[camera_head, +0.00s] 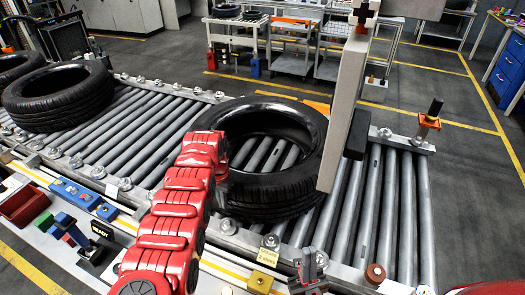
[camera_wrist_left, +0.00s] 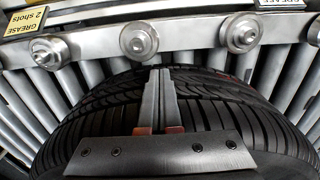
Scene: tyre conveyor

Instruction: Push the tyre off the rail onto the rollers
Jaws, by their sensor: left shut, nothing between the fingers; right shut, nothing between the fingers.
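The black tyre (camera_head: 275,190) lies across the conveyor's grey rollers (camera_head: 90,150), its far side covering part of the far rail (camera_head: 190,92). I cannot tell if it rests on that rail. Its tread (camera_wrist_left: 225,105) fills the lower part of the left wrist view. My red left arm reaches up to the tyre's left side and hides its own gripper in the head view. In the left wrist view my left gripper (camera_wrist_left: 160,75) is shut and empty, over the tread. What looks like my right gripper (camera_head: 310,266) is shut and empty, at the near rail.
Two more tyres (camera_head: 60,108) lie at the conveyor's left end. A pale upright post (camera_head: 343,105) with a black block (camera_head: 357,135) stands close to the tyre's right side. Bare rollers (camera_head: 400,205) show to the right. Bolts line the near rail (camera_wrist_left: 190,42).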

